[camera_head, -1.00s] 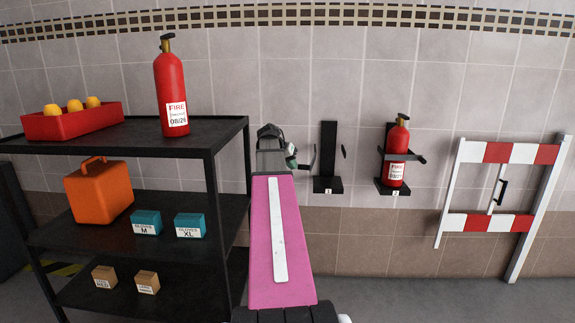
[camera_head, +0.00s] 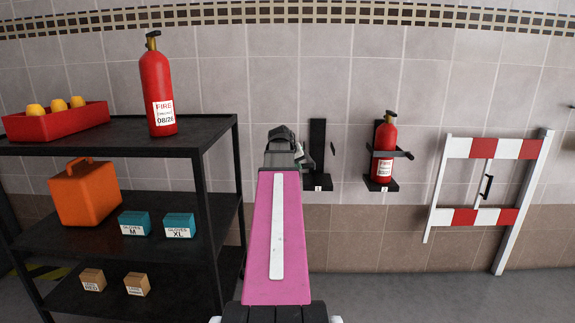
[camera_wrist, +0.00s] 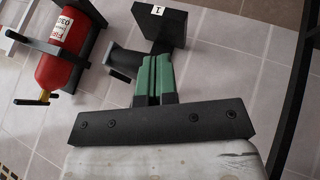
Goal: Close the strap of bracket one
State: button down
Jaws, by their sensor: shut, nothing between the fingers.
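Bracket one (camera_head: 319,150) is a black wall bracket with a back plate and a small foot labelled 1. It holds no extinguisher. Its dark strap (camera_head: 333,148) stands out at the right side of the back plate, open. In the wrist view, which is upside down, the bracket's foot (camera_wrist: 165,25) is at the top. A dark grey plate with a bar, seemingly the strap (camera_wrist: 126,62), lies just left of my fingers. My gripper (camera_wrist: 153,78) has green fingers, shut and empty, close to that piece; contact cannot be told. In the head view my arm mostly hides the fingers.
Bracket two holds a red extinguisher (camera_head: 384,150), its strap across the front. A black shelf unit (camera_head: 205,190) stands close left of my arm, with another extinguisher (camera_head: 158,90) on top. A red-white barrier (camera_head: 487,190) stands at right. Floor between is clear.

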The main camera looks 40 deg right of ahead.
jog(key=s+d+n+t+y, duration=0.2)
jog(key=s+d+n+t, duration=0.35)
jog(key=d, duration=0.55)
jog(key=d+n+y, duration=0.3)
jog(key=d+n, duration=0.4)
jog(key=d, duration=0.5)
jog(key=shift+w+d, duration=0.25)
jog(key=shift+w, duration=0.2)
jog(key=shift+d, duration=0.1)
